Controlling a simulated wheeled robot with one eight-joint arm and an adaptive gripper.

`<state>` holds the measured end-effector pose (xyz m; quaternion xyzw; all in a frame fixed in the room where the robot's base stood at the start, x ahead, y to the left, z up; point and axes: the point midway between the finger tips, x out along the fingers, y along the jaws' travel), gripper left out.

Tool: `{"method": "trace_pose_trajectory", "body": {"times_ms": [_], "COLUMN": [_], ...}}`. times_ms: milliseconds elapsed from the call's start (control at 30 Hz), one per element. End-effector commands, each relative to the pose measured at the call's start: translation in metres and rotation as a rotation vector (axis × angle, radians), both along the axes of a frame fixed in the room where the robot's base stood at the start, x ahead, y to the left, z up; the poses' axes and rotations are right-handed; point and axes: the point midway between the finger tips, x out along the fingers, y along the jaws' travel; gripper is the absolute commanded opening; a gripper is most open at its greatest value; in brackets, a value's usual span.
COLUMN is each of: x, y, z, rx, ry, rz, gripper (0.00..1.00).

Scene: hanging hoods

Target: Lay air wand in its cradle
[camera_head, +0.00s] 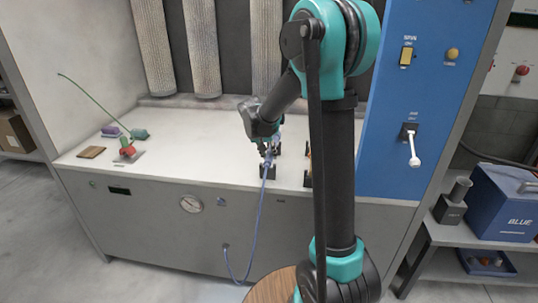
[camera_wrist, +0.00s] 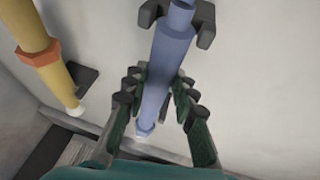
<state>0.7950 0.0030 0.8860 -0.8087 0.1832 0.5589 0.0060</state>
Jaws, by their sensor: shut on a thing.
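The air wand (camera_wrist: 168,62) is a blue tube that runs lengthwise between the fingers of my gripper (camera_wrist: 157,82) in the wrist view. My gripper is shut on it. A dark two-pronged cradle (camera_wrist: 206,22) shows at the top of that view, with the wand's upper part between its prongs. I cannot tell whether the wand rests on the cradle or is just above it. In the head view my gripper (camera_head: 267,143) is low over the worktop at a black cradle (camera_head: 268,186). The wand there is mostly hidden by the gripper.
A blue hose (camera_head: 256,222) hangs down the cabinet front. A second black stand (camera_head: 308,179) is partly behind my arm. A red-and-green item (camera_head: 127,150) lies left; the worktop between (camera_head: 195,150) is clear.

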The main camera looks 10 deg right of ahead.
Motion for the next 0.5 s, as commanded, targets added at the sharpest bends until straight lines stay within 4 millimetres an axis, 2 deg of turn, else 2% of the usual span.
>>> {"method": "trace_pose_trajectory", "body": {"times_ms": [200,233,367,500], "x": [0.0,0.0,-0.0001,-0.0001], "y": [-0.0001,0.0,0.0001,0.0], "z": [-0.0013,-0.0015,-0.0014,-0.0012], "rx": [0.0,0.0,0.0,0.0], "ry": [0.0,0.0,0.0,0.0], "rz": [0.0,0.0,0.0,0.0], "gripper": [0.0,0.29,0.45,0.47]}}
